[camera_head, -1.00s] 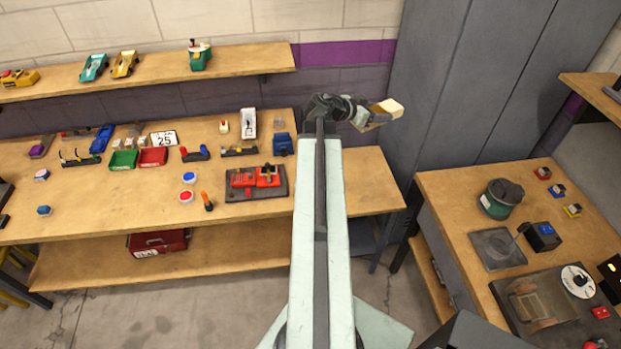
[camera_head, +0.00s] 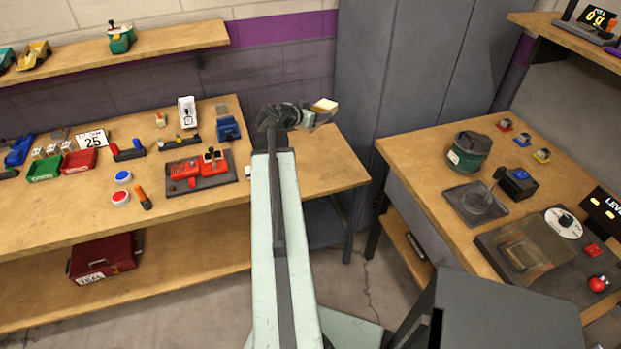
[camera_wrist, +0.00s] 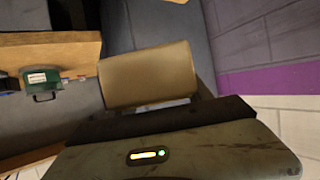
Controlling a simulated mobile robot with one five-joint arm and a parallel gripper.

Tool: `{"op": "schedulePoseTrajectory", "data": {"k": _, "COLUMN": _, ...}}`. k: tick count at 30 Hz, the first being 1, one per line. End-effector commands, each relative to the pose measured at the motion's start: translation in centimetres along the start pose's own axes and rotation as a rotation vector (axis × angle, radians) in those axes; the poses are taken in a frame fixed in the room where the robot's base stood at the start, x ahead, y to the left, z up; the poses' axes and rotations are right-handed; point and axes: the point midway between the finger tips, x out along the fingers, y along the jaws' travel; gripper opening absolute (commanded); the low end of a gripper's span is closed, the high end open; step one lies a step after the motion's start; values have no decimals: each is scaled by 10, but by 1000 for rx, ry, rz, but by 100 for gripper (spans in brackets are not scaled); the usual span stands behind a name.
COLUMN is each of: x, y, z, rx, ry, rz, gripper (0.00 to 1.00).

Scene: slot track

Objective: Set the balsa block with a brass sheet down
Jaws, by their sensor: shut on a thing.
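The balsa block (camera_head: 324,105) is a pale tan block held at the end of my arm, in front of the grey cabinet in the head view. My gripper (camera_head: 308,118) is shut on it and holds it up at the far right end of the left workbench. In the wrist view the block (camera_wrist: 148,76) fills the middle as a plain tan box with rounded edges. I cannot make out a brass sheet on it. The gripper's fingers are mostly hidden behind the dark gripper body in the wrist view.
The left workbench (camera_head: 330,175) has bare wood at its right end. A red fixture (camera_head: 205,170) and several small parts lie farther left. The right workbench (camera_head: 425,160) carries a green pot (camera_head: 468,152), a dark plate (camera_head: 474,204) and a control panel. A tall grey cabinet (camera_head: 400,70) stands between the benches.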

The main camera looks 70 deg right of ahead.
Motion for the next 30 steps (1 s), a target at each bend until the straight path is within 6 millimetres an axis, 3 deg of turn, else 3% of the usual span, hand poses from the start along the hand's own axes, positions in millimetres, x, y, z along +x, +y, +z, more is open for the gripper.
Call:
{"op": "schedulePoseTrajectory", "data": {"k": 1, "x": 25, "y": -4, "z": 42, "rx": -7, "ry": 0, "rz": -20, "gripper": 16}}
{"op": "schedulePoseTrajectory", "data": {"k": 6, "x": 67, "y": -16, "z": 96, "rx": -35, "ry": 9, "rz": -88, "gripper": 16}}
{"op": "schedulePoseTrajectory", "data": {"k": 9, "x": 84, "y": -22, "z": 118, "rx": -46, "ry": 16, "rz": -120, "gripper": 16}}
{"op": "schedulePoseTrajectory", "data": {"k": 13, "x": 96, "y": -26, "z": 131, "rx": -55, "ry": 22, "rz": -145, "gripper": 16}}
{"op": "schedulePoseTrajectory", "data": {"k": 22, "x": 100, "y": -27, "z": 137, "rx": -60, "ry": 26, "rz": -155, "gripper": 16}}
{"op": "schedulePoseTrajectory", "data": {"k": 30, "x": 123, "y": -26, "z": 187, "rx": -59, "ry": 26, "rz": -154, "gripper": 16}}
